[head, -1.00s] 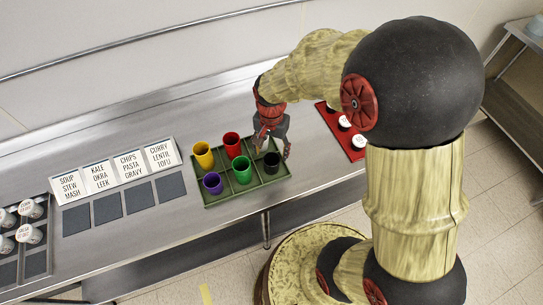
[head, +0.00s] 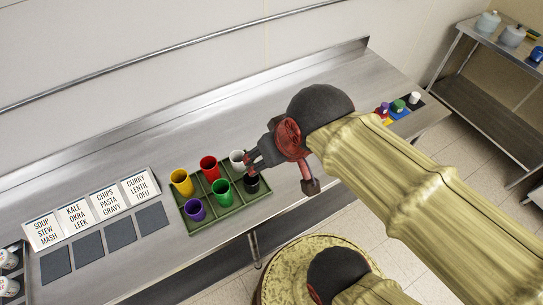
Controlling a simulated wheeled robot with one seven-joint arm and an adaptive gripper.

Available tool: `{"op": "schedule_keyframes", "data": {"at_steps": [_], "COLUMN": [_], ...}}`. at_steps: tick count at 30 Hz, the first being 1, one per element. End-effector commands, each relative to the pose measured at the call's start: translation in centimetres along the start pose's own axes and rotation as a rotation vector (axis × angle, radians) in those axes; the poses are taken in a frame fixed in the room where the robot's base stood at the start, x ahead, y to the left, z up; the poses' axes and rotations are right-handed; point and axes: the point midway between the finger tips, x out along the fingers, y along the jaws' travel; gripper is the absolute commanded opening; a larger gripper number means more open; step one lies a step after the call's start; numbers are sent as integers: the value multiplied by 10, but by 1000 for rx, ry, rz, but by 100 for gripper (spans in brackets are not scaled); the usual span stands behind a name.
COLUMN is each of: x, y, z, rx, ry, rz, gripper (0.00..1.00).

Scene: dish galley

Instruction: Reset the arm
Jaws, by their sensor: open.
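My gripper (head: 283,178) is open and empty. It hangs over the right end of the green divided tray (head: 235,217), with its fingers spread apart. The tray holds a yellow cup (head: 181,183), a red cup (head: 209,167), a white cup (head: 237,158), a purple cup (head: 195,209), a green cup (head: 222,192) and a black cup (head: 252,184). One finger is close to the white and black cups in the picture; I cannot tell whether it touches either. My arm (head: 420,200) stretches from the lower right across the counter.
Label cards (head: 107,203) and dark square pads (head: 120,233) lie left of the tray. White labelled cups (head: 8,260) stand at the far left. Small colored items (head: 398,107) sit at the counter's right end. A shelf unit (head: 490,95) stands at the right.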

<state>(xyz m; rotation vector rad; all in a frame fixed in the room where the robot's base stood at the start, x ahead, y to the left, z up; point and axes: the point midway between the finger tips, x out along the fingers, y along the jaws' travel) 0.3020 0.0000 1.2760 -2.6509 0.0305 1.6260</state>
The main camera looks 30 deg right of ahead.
Motion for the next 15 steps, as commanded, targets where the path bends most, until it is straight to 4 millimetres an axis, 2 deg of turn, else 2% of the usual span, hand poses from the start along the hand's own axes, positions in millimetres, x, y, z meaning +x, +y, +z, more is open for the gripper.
{"op": "schedule_keyframes", "data": {"at_steps": [5,11,15], "x": [-8,-7,0], "y": [0,0,0], "z": [6,6,9], "rx": [-40,-39,-38], "ry": [23,23,23], "rz": [0,0,0], "gripper": [59,59,59]}}
